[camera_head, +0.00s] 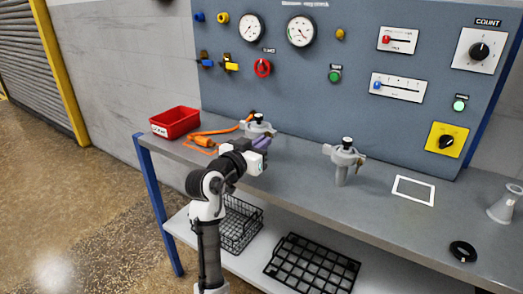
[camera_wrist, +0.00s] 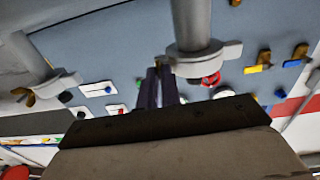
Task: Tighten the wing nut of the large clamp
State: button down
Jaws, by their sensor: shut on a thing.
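The large clamp (camera_head: 258,127) is a grey ring clamp with a black knob, at the back left of the bench. It looks slightly larger than the other clamp and is partly hidden behind my gripper (camera_head: 264,143). In the wrist view this clamp (camera_wrist: 204,51) is close, beside my gripper's purple fingers (camera_wrist: 157,72). The fingers are close together, and a small brass-coloured piece, the wing nut (camera_wrist: 161,61), shows at their tips. Most of the wing nut is hidden by the fingers.
A second grey clamp (camera_head: 344,155) stands to the right. An orange tool (camera_head: 203,140) and red bin (camera_head: 175,122) are at left. The gauge panel (camera_head: 340,70) rises behind.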

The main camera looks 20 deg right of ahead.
dwell(0.5)
jog(key=c, duration=1.6)
grip_release()
jog(key=shift+r, duration=0.1)
